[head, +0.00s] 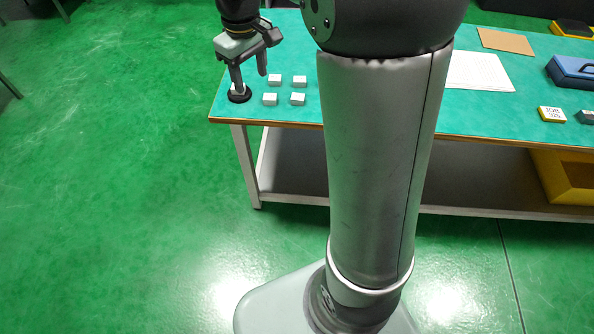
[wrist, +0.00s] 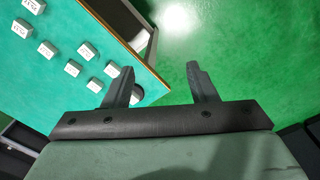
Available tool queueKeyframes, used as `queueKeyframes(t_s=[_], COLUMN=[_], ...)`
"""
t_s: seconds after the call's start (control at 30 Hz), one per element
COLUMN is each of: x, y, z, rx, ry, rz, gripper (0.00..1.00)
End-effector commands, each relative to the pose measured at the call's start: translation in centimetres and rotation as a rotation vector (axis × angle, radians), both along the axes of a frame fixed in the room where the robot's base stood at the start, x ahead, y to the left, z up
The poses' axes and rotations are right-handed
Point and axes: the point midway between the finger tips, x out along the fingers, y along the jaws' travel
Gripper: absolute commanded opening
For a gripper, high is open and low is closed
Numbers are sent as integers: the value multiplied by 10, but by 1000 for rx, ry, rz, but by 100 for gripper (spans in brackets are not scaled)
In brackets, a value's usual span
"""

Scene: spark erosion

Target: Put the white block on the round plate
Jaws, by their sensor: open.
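My gripper (head: 251,82) is open, above the left end of the green table. A dark round plate (head: 231,97) lies at the table's front left corner, partly hidden by one finger. In the wrist view a dark round shape (wrist: 138,91) shows beside the left finger. Several small white blocks (head: 270,99) stand just right of the gripper in the head view. They also show in the wrist view (wrist: 72,68). Something pale shows at the plate's middle; I cannot tell if it is a block.
My arm hides the table's middle in the head view. To its right are a white sheet (head: 480,71), a brown board (head: 506,41), a blue case (head: 575,71) and a yellow-edged labelled block (head: 552,114). A yellow bin (head: 560,178) stands on the lower shelf.

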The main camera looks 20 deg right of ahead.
Motion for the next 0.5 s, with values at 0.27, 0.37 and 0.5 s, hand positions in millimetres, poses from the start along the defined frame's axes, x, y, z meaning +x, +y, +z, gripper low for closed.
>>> queueKeyframes(t_s=[0.27,0.37,0.5], x=[-180,-214,-234], y=[-4,-5,-5], z=[-38,-54,-64], rx=[24,31,35], ry=[-14,-15,-15], rz=[-316,-382,-422], gripper=[52,52,52])
